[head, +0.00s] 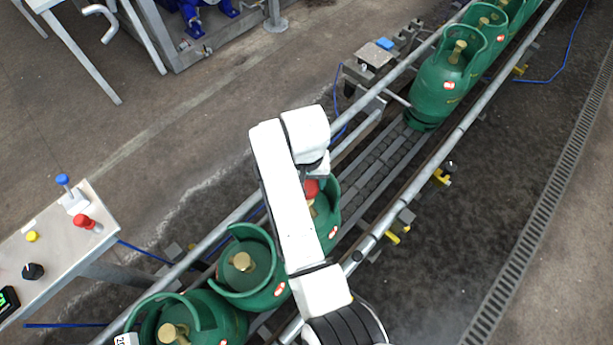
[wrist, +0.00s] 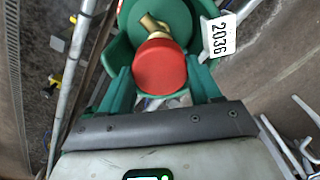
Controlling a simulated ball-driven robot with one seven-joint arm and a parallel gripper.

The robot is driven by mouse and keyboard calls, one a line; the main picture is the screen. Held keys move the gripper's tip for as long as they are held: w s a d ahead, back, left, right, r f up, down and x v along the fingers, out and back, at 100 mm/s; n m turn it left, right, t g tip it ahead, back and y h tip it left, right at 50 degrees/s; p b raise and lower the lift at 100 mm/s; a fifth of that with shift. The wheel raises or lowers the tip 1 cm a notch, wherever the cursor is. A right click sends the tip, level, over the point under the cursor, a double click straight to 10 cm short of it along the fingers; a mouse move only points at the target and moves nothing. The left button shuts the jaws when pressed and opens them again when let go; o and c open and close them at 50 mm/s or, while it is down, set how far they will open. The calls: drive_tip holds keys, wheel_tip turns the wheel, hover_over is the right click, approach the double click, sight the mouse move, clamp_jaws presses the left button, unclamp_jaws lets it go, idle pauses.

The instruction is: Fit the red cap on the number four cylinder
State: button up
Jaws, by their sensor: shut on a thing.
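The red cap (wrist: 160,66) is between the fingers of my gripper (wrist: 160,76), which is shut on it. A small part of the red cap (head: 311,188) also shows in the head view beside my white arm. The cap is over the top of a green cylinder (head: 329,207) on the conveyor, close to its brass valve (wrist: 150,22). The valve's side outlet shows past the cap in the wrist view. Whether the cap touches the valve or sits on it, I cannot tell. No number four is readable.
Another green cylinder (head: 248,270) stands close at lower left, with one more beyond it. Several cylinders stand up the line, the nearest (head: 440,85) past an empty conveyor stretch (head: 383,160). Metal rails (head: 455,135) flank the belt. A control panel (head: 55,245) is at left.

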drive_tip(key=shift+f+b, duration=0.8)
drive_tip(key=shift+f, duration=0.85)
drive_tip(key=shift+p, duration=0.85)
idle(0.4)
drive_tip(key=shift+f+b, duration=1.55)
drive_tip(key=shift+f, duration=0.8)
drive_tip(key=o, duration=1.1)
wheel_tip(320, 180, up, 11)
drive_tip(key=shift+f, duration=0.1)
idle(0.4)
